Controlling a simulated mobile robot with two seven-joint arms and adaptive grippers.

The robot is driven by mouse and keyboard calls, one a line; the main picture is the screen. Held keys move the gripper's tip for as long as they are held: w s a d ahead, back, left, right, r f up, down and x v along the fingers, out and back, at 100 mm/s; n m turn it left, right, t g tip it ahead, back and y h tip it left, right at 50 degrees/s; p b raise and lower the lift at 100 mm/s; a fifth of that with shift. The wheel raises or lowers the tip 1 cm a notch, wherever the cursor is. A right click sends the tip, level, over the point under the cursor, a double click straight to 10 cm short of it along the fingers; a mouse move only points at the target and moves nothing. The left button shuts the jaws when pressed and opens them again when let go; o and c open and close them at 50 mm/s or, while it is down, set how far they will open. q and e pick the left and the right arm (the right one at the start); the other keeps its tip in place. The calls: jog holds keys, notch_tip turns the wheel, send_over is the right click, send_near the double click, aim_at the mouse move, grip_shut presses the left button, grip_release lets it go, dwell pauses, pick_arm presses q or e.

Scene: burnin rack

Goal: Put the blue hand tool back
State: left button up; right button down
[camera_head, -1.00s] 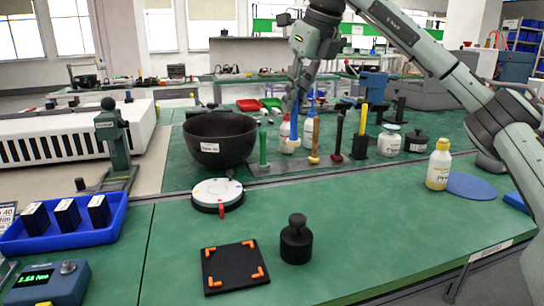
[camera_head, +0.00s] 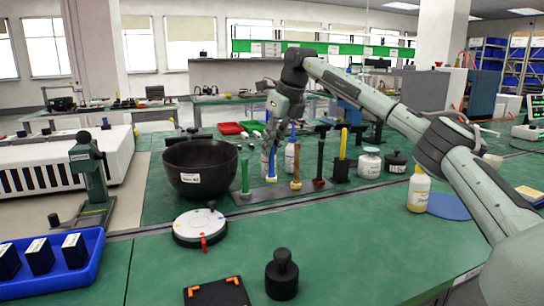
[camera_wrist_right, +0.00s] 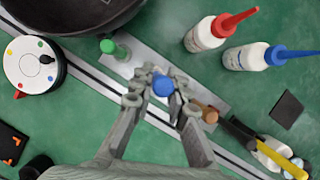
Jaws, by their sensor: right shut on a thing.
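My right gripper (camera_head: 271,140) is shut on the blue hand tool (camera_head: 271,178). It holds the tool over the grey rack strip (camera_head: 250,196), between the green-handled tool (camera_head: 244,174) and the brown wooden-handled tool (camera_head: 296,168). In the right wrist view the round blue end of the hand tool (camera_wrist_right: 163,85) shows between the fingertips (camera_wrist_right: 160,94), above the strip. My left gripper is not in view.
A black bowl (camera_head: 198,166) stands left of the rack. Bottles with red (camera_wrist_right: 205,34) and blue (camera_wrist_right: 247,57) nozzles stand close behind it. A dark red-based tool (camera_head: 319,170) and a yellow-handled one (camera_head: 342,158) are to the right.

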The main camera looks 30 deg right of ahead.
aim_at(272, 172)
jog(key=shift+f, duration=1.55)
jog(key=shift+f, duration=0.1)
jog(key=c, duration=1.5)
grip_release()
jog(key=shift+f, duration=0.1)
jog(key=shift+s+r, duration=0.1)
jog(key=shift+r, duration=0.45)
jog(key=v, duration=1.1)
jog(key=shift+r, duration=0.1)
jog(key=shift+s, duration=0.1)
